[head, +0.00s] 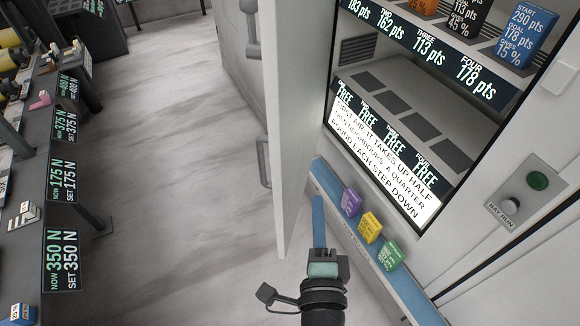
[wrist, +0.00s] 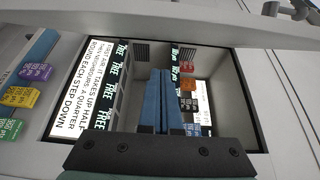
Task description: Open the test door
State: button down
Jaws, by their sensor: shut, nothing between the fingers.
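The pale test door (head: 302,110) stands swung out from the lit bay (head: 400,105) in the head view, its edge toward me. A grey bar handle (head: 263,162) shows on its left side. The bay's opening is uncovered, and it also fills the middle of the wrist view (wrist: 222,75). My gripper (head: 318,215) is low, just right of the door's lower end and in front of the bay's ledge. Its blue fingers (wrist: 165,100) are together and empty, pointing toward the bay in the wrist view. I cannot tell whether they touch the door.
Purple (head: 351,202), yellow (head: 370,227) and green (head: 390,254) blocks sit on the blue ledge (head: 330,180) below the bay. A dark bench (head: 95,200) with force displays runs along the left; floor between is clear.

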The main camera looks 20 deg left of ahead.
jog(key=w+a+p, duration=0.3)
jog(key=w+a, duration=0.4)
jog(key=shift+w+a, duration=0.25)
jog(key=shift+a, duration=0.1)
jog(key=shift+r, duration=0.1)
